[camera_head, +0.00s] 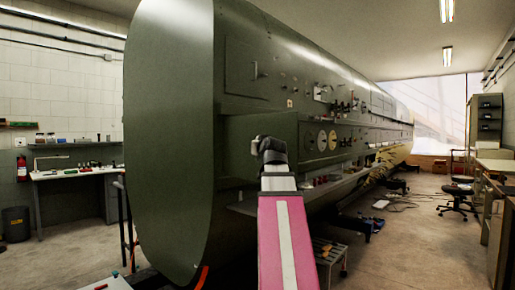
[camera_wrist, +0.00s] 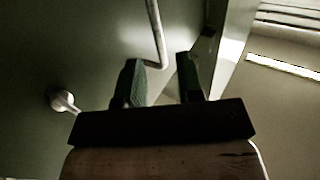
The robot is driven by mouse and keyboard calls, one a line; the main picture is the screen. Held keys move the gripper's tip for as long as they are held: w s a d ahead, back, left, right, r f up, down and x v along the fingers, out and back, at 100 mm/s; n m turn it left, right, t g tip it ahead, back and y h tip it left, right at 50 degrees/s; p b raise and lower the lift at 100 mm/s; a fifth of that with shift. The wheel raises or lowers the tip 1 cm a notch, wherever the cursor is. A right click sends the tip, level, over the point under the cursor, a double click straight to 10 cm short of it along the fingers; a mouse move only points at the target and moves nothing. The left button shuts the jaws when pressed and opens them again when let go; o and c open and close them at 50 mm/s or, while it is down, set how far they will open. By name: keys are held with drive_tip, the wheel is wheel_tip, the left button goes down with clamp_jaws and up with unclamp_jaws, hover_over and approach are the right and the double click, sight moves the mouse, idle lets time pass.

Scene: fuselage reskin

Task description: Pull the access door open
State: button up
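The access door appears to be the rectangular panel (camera_head: 240,62) outlined on the fuselage's dark green side in the head view, with a small upright handle (camera_head: 254,70). In the wrist view a thin pale bar (camera_wrist: 154,28), which looks like a handle, comes down from the top edge and bends at its lower end between my fingertips. My gripper (camera_wrist: 159,62) is open, one finger on each side of the bar's end, with gaps visible; I cannot tell whether the bar lies between the fingers in depth. In the head view my arm hides the fingers. The panel looks shut.
A round pale knob (camera_wrist: 62,100) stands out left of my gripper in the wrist view. The fuselage (camera_head: 172,130) fills the head view's middle, with gauges and fittings along its side. A step stool (camera_head: 330,255) stands below. Open floor (camera_head: 420,225) lies to the right.

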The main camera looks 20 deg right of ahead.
drive_tip(key=v, duration=0.5)
drive_tip(key=shift+s, duration=0.3)
drive_tip(key=w+a+f+g+y, duration=0.1)
drive_tip(key=w+a+f+g, duration=0.2)
drive_tip(key=f, duration=0.9)
drive_tip(key=w+a+f+n+g+y, duration=0.1)
drive_tip(key=w+a+f+g+y, duration=0.2)
drive_tip(key=f, duration=0.9)
drive_tip(key=w+a+f+g, duration=0.2)
drive_tip(key=w+a+f, duration=0.15)
drive_tip(key=f, duration=0.75)
drive_tip(key=s+a+f+g, duration=0.3)
drive_tip(key=s+a+f, duration=0.1)
drive_tip(key=f, duration=0.7)
drive_tip(key=s+a+f+n+g, duration=0.1)
drive_tip(key=s+a+f+g, duration=0.2)
drive_tip(key=f, duration=0.9)
drive_tip(key=s+a+f+g, duration=0.3)
drive_tip(key=s+a+f, duration=0.3)
drive_tip(key=f, duration=0.5)
drive_tip(key=shift+a+f+g, duration=0.3)
drive_tip(key=shift+a, duration=0.35)
